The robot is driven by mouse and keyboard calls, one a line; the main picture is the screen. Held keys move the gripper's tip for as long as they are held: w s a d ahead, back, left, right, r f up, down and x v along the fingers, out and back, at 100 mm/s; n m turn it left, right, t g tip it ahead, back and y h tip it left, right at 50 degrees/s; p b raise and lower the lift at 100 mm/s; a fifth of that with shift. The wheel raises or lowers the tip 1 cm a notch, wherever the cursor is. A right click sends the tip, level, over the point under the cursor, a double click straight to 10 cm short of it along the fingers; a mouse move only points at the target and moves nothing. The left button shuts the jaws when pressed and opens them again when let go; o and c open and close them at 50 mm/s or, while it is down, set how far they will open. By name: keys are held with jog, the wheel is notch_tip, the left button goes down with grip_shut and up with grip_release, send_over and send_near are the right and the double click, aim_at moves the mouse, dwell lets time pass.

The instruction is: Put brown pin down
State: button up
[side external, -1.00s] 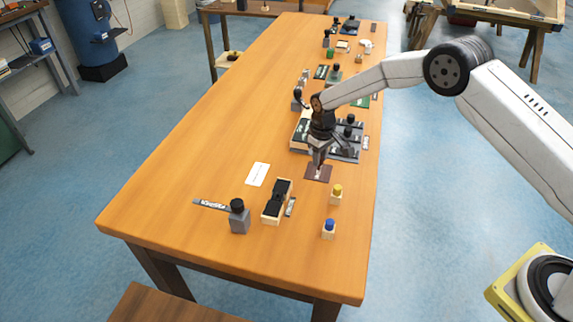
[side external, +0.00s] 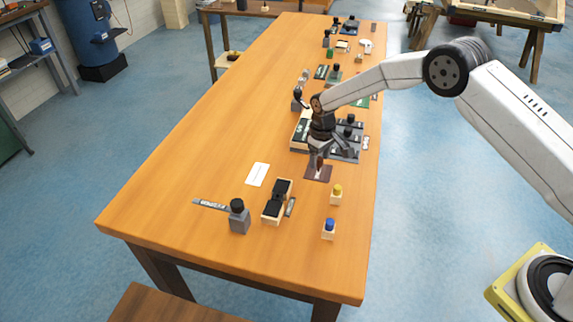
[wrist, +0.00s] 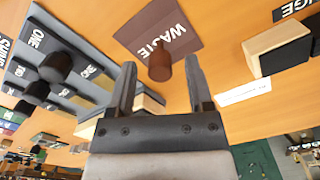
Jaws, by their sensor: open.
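The brown pin (wrist: 160,65) stands on the dark brown mat marked WASTE (wrist: 160,25) in the wrist view, near the mat's edge. My gripper (wrist: 160,72) is open, with one finger on each side of the pin and a visible gap to both. In the side external view my gripper (side external: 318,164) is low over the same mat (side external: 326,175). The pin is small there and mostly hidden by the fingers.
A dark tray marked ONE (wrist: 75,65) with dark pins lies beside the mat. The table's left side is clear.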

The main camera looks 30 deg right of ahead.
aim_at(320, 159)
notch_tip(320, 159, up, 12)
dwell(0.6)
jog(key=shift+r, duration=0.15)
dwell(0.5)
jog(key=s+d+r+m+t, duration=0.1)
jog(key=s+d, duration=0.1)
jog(key=s, duration=1.2)
jog(key=s+d+r+m+t, duration=0.1)
jog(key=s+d+r+m, duration=0.1)
jog(key=s, duration=1.3)
jog(key=shift+d+t, duration=0.3)
jog(key=shift+d, duration=0.35)
